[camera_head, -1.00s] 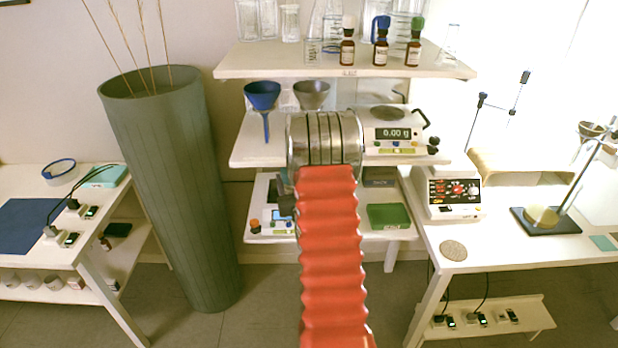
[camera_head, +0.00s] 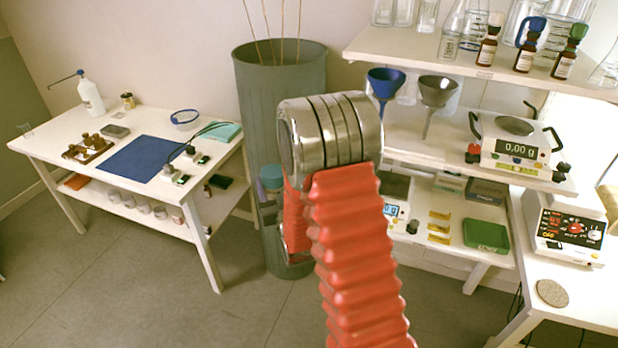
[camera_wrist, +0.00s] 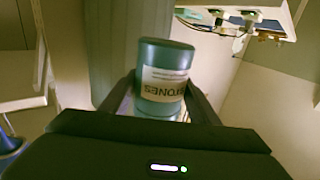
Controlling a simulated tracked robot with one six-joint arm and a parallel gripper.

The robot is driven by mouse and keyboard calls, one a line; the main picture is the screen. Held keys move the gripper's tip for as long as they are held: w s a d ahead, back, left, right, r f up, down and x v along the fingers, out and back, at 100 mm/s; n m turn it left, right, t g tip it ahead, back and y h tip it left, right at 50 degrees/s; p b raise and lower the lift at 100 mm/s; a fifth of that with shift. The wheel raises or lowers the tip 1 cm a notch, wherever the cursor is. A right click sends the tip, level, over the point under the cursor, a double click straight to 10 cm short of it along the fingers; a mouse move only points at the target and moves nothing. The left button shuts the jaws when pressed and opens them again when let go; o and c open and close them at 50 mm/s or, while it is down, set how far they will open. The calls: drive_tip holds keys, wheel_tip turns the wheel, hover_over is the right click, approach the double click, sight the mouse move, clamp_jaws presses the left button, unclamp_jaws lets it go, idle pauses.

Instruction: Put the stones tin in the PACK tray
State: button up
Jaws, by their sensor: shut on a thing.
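The stones tin (camera_wrist: 165,58) is a teal cylinder with a white label reading STONES upside down in the wrist view. My gripper (camera_wrist: 160,92) is shut on it, with one dark finger on each side. In the head view a teal piece of the tin (camera_head: 271,177) shows beside my red arm, in front of the grey-green planter; the arm hides most of my gripper. I cannot read a PACK label in any view, so I cannot tell which thing is the PACK tray.
A white table (camera_head: 130,115) at left bears a dark blue mat (camera_head: 146,158), a brown rack (camera_head: 88,149) of small bottles and a white pump bottle (camera_head: 90,95). The tall planter (camera_head: 262,80) stands between it and the shelves (camera_head: 440,55). Open floor lies in front.

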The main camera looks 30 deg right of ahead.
drive_tip(key=a+r+n+y, duration=0.1)
drive_tip(key=a+n+y, duration=0.1)
drive_tip(key=a, duration=0.9)
drive_tip(key=shift+w+a+y, duration=0.25)
drive_tip(key=shift+w+y, duration=0.1)
drive_tip(key=shift+y, duration=0.15)
drive_tip(key=shift+r, duration=0.1)
